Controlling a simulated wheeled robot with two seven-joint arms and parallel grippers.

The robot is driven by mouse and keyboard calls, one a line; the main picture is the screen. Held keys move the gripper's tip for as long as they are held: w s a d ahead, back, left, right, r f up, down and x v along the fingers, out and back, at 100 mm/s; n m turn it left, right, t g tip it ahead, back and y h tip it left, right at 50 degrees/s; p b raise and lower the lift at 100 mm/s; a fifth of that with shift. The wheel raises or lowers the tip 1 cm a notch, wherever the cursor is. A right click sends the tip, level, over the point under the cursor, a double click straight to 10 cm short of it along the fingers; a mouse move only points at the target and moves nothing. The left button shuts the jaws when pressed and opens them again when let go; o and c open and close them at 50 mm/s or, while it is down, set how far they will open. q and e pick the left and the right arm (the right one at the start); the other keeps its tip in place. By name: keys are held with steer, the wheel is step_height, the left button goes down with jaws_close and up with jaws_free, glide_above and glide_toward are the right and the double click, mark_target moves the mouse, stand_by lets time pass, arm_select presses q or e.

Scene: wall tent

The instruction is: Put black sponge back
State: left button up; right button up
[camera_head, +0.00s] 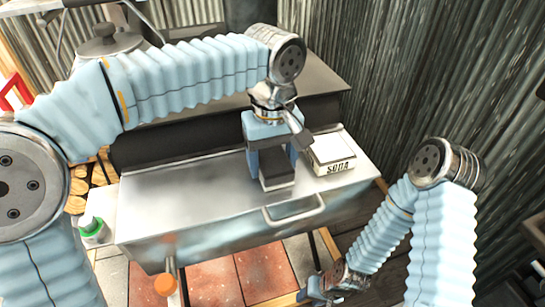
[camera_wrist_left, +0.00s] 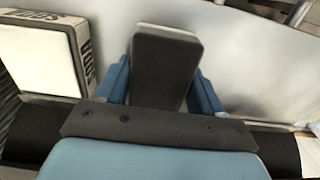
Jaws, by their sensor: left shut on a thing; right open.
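The black sponge (camera_head: 275,167), dark on top with a pale lower layer, is between the fingers of my left gripper (camera_head: 272,170) above the metal worktop. My left gripper is shut on it. In the left wrist view the sponge (camera_wrist_left: 165,65) sticks out past the two blue fingers of the gripper (camera_wrist_left: 165,88). Whether its lower end touches the worktop I cannot tell. My right gripper (camera_head: 318,290) is open and empty, low at the bottom of the head view, in front of the worktop.
A white soda box (camera_head: 331,153) lies on the worktop just right of the sponge, also in the left wrist view (camera_wrist_left: 45,55). The metal worktop (camera_head: 160,195) is clear to the left. A handle (camera_head: 293,210) juts from its front. A green-and-white bottle (camera_head: 92,229) stands at left.

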arm_select(q)
steer(key=shift+f, duration=0.1)
steer(key=o, duration=1.2)
step_height(320, 180, up, 14)
steer(key=p, duration=0.3)
steer(key=shift+f, duration=0.15)
